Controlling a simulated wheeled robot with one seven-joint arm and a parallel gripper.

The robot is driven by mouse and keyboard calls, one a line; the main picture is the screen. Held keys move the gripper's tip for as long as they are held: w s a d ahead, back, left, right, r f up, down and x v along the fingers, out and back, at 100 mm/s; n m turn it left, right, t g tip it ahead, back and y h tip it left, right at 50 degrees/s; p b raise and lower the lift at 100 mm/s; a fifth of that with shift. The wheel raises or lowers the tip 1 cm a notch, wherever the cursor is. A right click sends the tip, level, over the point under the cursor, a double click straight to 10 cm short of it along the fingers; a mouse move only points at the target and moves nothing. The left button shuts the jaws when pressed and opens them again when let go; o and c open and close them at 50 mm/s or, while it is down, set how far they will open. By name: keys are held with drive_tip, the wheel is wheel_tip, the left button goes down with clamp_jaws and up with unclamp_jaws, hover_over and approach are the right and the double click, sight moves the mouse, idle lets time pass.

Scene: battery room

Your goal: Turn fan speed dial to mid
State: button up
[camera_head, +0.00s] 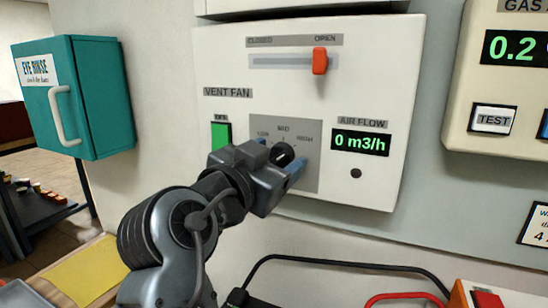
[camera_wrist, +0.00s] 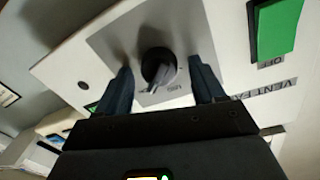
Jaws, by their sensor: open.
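The fan speed dial (camera_head: 283,153) is a dark round knob on a grey square plate with LOW, MID and HIGH marks, on the white VENT FAN panel (camera_head: 385,95). My gripper (camera_head: 280,157) is open in front of it, partly covering the dial and plate. In the wrist view the dial (camera_wrist: 158,67) sits between the two fingers of my gripper (camera_wrist: 164,80), with gaps visible on both sides. A lighter grey ridge shows on the knob; I cannot tell which mark it points to. The air flow display (camera_head: 360,142) reads 0 m3/h.
A green button (camera_head: 221,135) is left of the dial; it also shows in the wrist view (camera_wrist: 278,28), labelled OFF. An orange slider (camera_head: 320,61) stands at OPEN above. A teal eye rinse box (camera_head: 92,100) juts out at left; cables (camera_head: 350,262) lie below.

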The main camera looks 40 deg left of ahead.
drive_tip(key=shift+c, duration=0.4)
drive_tip(key=c, duration=1)
drive_tip(key=shift+o, duration=0.2)
drive_tip(key=n, duration=0.4)
drive_tip(key=shift+n, duration=0.3)
drive_tip(key=shift+a+f+n+y+p, duration=0.15)
drive_tip(key=shift+n+p, duration=0.3)
drive_tip(key=shift+n, duration=0.9)
drive_tip(key=shift+d+r+n+y+p, duration=0.1)
drive_tip(key=shift+n+y+p, duration=0.25)
drive_tip(key=shift+n, duration=1)
drive_tip(key=shift+f, duration=0.1)
drive_tip(key=o, duration=1)
